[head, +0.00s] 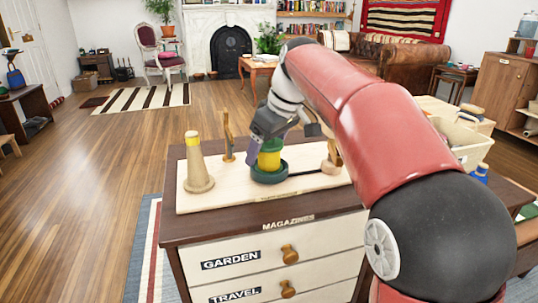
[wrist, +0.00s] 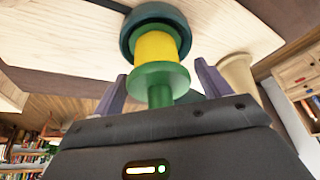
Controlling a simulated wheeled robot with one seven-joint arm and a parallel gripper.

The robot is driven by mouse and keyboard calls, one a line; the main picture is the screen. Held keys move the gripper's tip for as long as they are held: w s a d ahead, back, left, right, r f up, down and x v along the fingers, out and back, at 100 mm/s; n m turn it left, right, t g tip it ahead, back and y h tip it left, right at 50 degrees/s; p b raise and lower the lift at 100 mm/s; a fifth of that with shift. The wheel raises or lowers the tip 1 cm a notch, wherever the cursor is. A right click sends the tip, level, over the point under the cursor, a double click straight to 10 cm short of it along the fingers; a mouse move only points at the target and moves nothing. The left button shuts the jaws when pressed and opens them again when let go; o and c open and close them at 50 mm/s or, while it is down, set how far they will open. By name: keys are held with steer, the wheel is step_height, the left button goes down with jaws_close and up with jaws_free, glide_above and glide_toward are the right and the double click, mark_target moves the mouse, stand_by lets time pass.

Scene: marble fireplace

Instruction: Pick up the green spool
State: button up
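The green spool (head: 271,145) stands upright above a yellow section (head: 268,161) and a dark teal round base (head: 270,174) on a pale board (head: 230,199). In the wrist view the green spool (wrist: 158,80) shows a wide flange and a narrower stub, with the yellow part (wrist: 158,46) and teal base (wrist: 153,16) beyond. My gripper (head: 280,142) is just over it. In the wrist view the purple-grey fingers of my gripper (wrist: 161,80) are spread on both sides of the spool, with gaps. Whether the yellow part belongs to the spool is unclear.
A beige cone (head: 198,168) and a wooden post (head: 228,138) stand left on the board. A small wooden piece (head: 331,162) with a dark cord is at the right. The board lies on a drawer cabinet (head: 266,228). A bin (head: 464,144) stands behind my arm.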

steer(key=c, duration=1)
steer(key=shift+o, duration=0.2)
